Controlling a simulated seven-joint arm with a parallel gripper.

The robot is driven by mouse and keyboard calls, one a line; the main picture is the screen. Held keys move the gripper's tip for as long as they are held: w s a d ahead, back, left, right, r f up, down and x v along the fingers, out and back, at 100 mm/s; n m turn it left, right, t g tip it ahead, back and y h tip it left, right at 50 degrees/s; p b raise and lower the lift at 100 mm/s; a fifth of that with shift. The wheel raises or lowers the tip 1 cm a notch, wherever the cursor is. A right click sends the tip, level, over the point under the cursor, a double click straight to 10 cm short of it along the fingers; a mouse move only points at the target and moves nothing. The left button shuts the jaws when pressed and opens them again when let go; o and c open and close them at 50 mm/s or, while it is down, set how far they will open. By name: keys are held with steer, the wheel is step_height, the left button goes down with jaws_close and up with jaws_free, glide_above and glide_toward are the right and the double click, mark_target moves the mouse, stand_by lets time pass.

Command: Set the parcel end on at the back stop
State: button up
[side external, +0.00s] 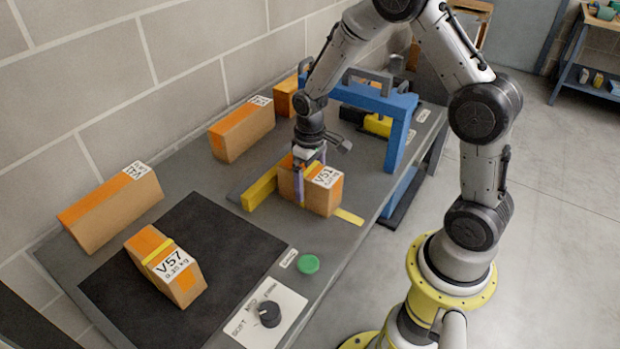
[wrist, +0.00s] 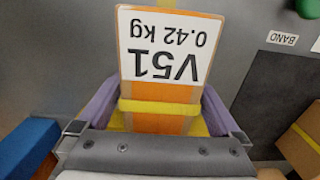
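The brown parcel V51 (side external: 318,196) is on the grey bench, with an orange stripe and a white label marked 0.42 kg. In the wrist view, the parcel (wrist: 165,60) shows its label upside down and a yellow band across its orange face. My gripper (side external: 308,180) points down with its two purple fingers on either side of the parcel. In the wrist view, both fingers (wrist: 162,100) appear to press its sides. A yellow bar (side external: 259,189), which looks like the back stop, lies just left of the parcel. The parcel's underside is hidden.
Parcel V57 (side external: 165,265) lies on the dark mat (side external: 215,232). More parcels (side external: 110,207) (side external: 242,130) stand along the wall. A blue arch (side external: 398,125) stands right of my gripper. A dial panel (side external: 262,312) and green button (side external: 308,264) sit at the front edge.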

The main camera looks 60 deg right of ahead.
step_height(320, 180, up, 12)
steer(key=s+a+r+t, duration=0.2)
steer(key=s+r, duration=0.3)
steer(key=s, duration=0.5)
steer(key=s+a+r+t, duration=0.3)
steer(key=s+a+r, duration=0.1)
steer(key=s, duration=0.6)
steer(key=shift+r+t, duration=0.3)
steer(key=shift+r, duration=0.6)
steer(key=shift+r, duration=0.15)
step_height(320, 180, up, 8)
